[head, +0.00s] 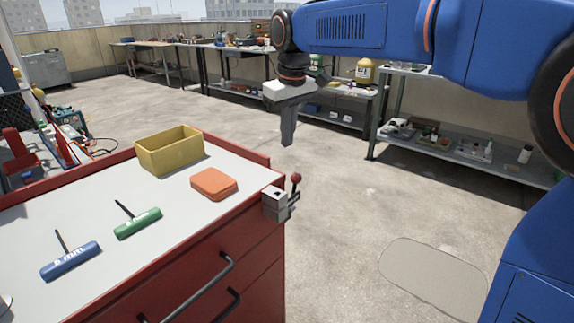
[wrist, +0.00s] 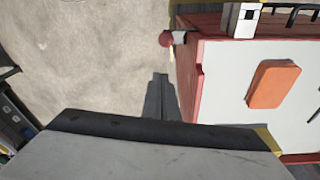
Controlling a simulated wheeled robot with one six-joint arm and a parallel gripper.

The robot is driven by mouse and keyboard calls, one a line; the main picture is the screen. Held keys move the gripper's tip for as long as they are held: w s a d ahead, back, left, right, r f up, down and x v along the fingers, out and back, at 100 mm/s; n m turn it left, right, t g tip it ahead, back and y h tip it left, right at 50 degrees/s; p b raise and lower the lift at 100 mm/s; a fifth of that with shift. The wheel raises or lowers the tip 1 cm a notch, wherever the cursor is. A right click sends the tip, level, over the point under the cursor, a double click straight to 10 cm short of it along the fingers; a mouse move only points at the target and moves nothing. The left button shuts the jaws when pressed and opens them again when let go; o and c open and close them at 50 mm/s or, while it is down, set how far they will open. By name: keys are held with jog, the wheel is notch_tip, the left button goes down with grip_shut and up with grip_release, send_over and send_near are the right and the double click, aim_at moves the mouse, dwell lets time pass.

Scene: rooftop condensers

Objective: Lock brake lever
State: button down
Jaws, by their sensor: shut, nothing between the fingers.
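The brake lever (head: 295,185) has a dark red ball knob and sits on a small grey block at the near right corner of the red tool cabinet (head: 200,285). In the head view the knob stands up above the block. In the wrist view the knob (wrist: 166,39) juts out past the cabinet's edge. My gripper (head: 288,140) points down, shut and empty, in the air above and behind the lever. It does not touch the lever. In the wrist view the fingers (wrist: 160,85) show beside the cabinet, apart from the knob.
On the cabinet top are a yellow bin (head: 170,150), an orange box (head: 214,184), a green hex key (head: 138,222) and a blue hex key (head: 70,260). Workbenches (head: 460,150) line the back wall. The concrete floor (head: 350,200) right of the cabinet is clear.

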jog(key=shift+w+a, duration=0.4)
jog(key=shift+a, duration=0.25)
jog(key=shift+f, duration=0.15)
send_over(294, 193)
jog(key=w+a, duration=0.1)
jog(key=w, duration=0.1)
notch_tip(294, 193, down, 9)
jog(key=shift+a, duration=0.15)
jog(key=shift+s, duration=0.1)
